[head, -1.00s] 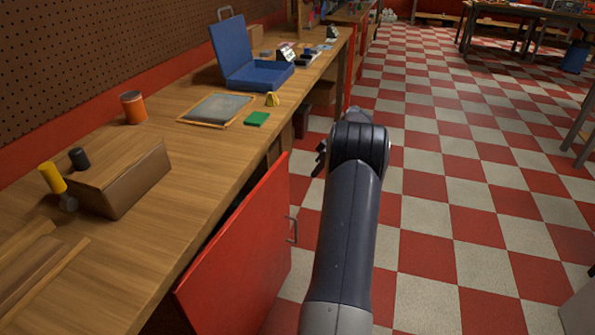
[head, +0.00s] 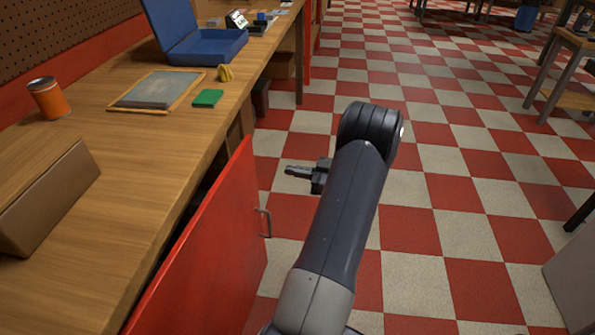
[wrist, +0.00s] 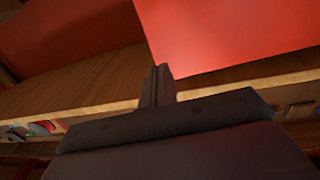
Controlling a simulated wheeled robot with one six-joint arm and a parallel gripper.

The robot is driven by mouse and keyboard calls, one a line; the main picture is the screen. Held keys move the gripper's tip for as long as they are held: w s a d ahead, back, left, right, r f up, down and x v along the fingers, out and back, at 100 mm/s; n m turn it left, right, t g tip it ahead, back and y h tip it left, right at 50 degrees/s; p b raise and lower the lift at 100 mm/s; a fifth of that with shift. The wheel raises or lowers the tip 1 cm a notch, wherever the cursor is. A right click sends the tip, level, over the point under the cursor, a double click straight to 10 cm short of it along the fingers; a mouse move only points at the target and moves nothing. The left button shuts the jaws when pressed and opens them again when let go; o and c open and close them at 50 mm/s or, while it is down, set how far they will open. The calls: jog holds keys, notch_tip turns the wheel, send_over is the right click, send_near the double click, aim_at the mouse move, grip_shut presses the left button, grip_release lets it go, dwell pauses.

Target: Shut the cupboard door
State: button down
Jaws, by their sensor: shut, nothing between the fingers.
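The red cupboard door (head: 215,255) stands open under the wooden workbench, swung out from the bench front, with a grey bar handle (head: 264,222) near its free edge. My gripper (head: 288,171) is shut and empty. In the head view it is beyond the door's free edge, a little to the right, pointing left toward the bench, and looks apart from the door. In the wrist view the shut fingers (wrist: 158,80) show at the centre, with a red panel (wrist: 230,35), seemingly the door, above and right of them. The cupboard's inside is mostly hidden behind the door.
The workbench (head: 150,180) runs along the left, bearing an orange can (head: 47,98), a framed slate (head: 160,90), a green block (head: 208,98) and a blue case (head: 205,45). Checkered floor (head: 450,180) is open to the right. A table (head: 570,60) stands at the far right.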

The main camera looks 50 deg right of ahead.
aim_at(252, 163)
jog(key=x, duration=1)
jog(key=shift+d, duration=0.1)
jog(key=shift+b, duration=0.3)
